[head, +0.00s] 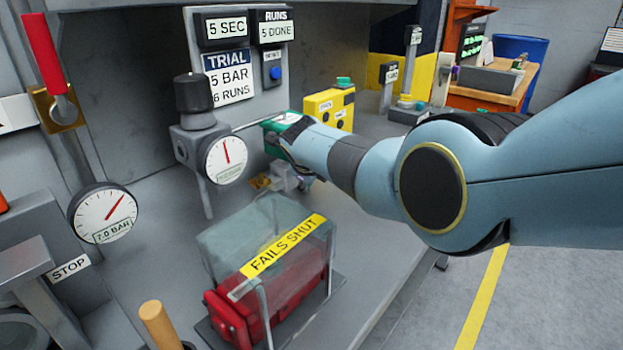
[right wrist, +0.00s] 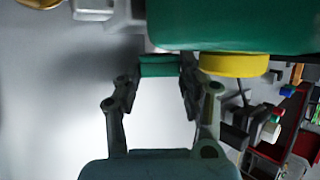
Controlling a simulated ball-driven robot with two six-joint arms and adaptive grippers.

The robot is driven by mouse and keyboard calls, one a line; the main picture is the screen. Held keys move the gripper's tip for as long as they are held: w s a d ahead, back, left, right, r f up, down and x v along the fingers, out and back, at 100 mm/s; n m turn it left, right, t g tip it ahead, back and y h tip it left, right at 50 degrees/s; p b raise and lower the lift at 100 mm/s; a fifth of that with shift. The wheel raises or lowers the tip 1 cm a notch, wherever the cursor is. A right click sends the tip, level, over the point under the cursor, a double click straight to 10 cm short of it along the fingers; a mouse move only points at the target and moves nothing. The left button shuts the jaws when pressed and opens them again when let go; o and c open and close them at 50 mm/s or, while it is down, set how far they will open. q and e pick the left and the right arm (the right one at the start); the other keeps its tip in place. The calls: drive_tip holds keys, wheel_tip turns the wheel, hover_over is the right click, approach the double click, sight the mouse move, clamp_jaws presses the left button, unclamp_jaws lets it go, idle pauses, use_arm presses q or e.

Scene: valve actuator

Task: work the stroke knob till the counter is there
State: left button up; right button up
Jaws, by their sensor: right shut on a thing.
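The counter (head: 276,31) under the RUNS heading on the grey panel reads 5 DONE. The trial card (head: 231,84) reads 5 BAR, 6 RUNS. My right gripper (head: 283,148) is at the green valve body (head: 277,127), its fingers partly hidden behind my arm. In the right wrist view, my right gripper (right wrist: 159,72) is shut on a small green knob (right wrist: 159,66), with a fingertip on each side. The large green body (right wrist: 230,25) and a yellow disc (right wrist: 234,64) are just beside it. My left gripper is not in view.
A gauge (head: 225,159) with a black knob (head: 194,93) stands left of my gripper. A clear FAILS SHUT cover (head: 268,243) is in front. A yellow button box (head: 329,108) stands behind. A 7.0 BAR gauge (head: 103,212) and red lever (head: 42,52) are left.

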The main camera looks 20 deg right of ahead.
drive_tip(key=shift+a+f+t+h+b, duration=0.1)
drive_tip(key=shift+f+t+h+b, duration=0.1)
drive_tip(key=shift+t+h+b, duration=0.15)
drive_tip(key=shift+r, duration=0.1)
